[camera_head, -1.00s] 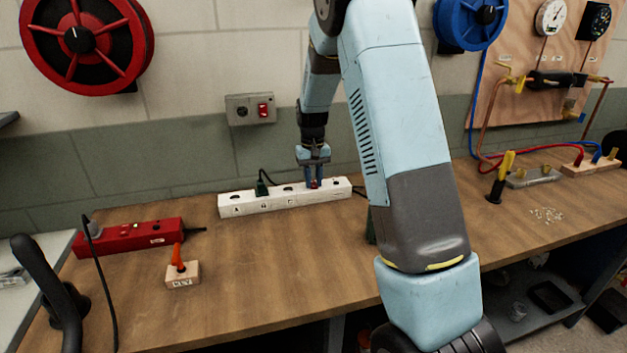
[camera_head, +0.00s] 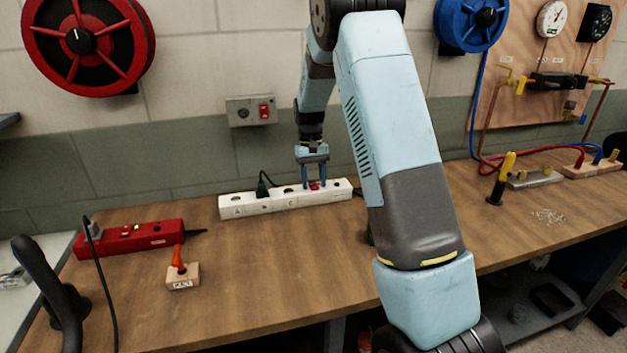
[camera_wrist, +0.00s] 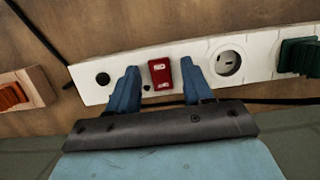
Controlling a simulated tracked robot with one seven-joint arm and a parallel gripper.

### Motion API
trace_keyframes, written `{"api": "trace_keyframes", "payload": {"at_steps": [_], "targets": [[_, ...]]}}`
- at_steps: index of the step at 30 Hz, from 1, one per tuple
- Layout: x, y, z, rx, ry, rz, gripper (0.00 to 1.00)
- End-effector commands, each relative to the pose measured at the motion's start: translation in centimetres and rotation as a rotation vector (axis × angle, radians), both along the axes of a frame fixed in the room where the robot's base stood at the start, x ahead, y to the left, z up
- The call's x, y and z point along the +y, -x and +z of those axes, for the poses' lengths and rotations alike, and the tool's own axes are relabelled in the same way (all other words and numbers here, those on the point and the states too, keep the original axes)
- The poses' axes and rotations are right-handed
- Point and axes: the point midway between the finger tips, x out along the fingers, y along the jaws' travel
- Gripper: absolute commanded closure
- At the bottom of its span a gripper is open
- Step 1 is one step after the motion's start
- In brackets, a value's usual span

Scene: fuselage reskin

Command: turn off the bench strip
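The white bench strip (camera_head: 245,207) lies on the bench along the wall, with lettered sockets. Its red switch (camera_head: 314,186) is near the strip's right end and also shows in the wrist view (camera_wrist: 160,73). My gripper (camera_head: 314,183) is over the strip, pointing down, with its blue fingers apart. In the wrist view, my gripper (camera_wrist: 160,80) has one finger on each side of the red switch, with gaps between. I cannot tell whether the fingers touch the strip, or which way the switch is set.
A green plug (camera_head: 262,188) with a black cord sits in the strip. A red power strip (camera_head: 130,238) and a wooden block with an orange lever (camera_head: 182,275) stand to the left. A wall box with a red switch (camera_head: 251,110) is behind.

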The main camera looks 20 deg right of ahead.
Motion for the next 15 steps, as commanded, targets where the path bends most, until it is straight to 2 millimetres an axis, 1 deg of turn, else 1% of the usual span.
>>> {"api": "trace_keyframes", "payload": {"at_steps": [8, 11, 14, 15], "targets": [[0.0, 0.0, 0.1, 0.000, 0.000, 0.000, 0.49], [0.0, -0.2, 0.8, 0.000, 0.000, 0.000, 0.49], [0.0, -0.6, 2.1, -0.001, 0.000, 0.000, 0.49], [0.0, -0.8, 2.8, -0.002, 0.000, -0.001, 0.49]]}}
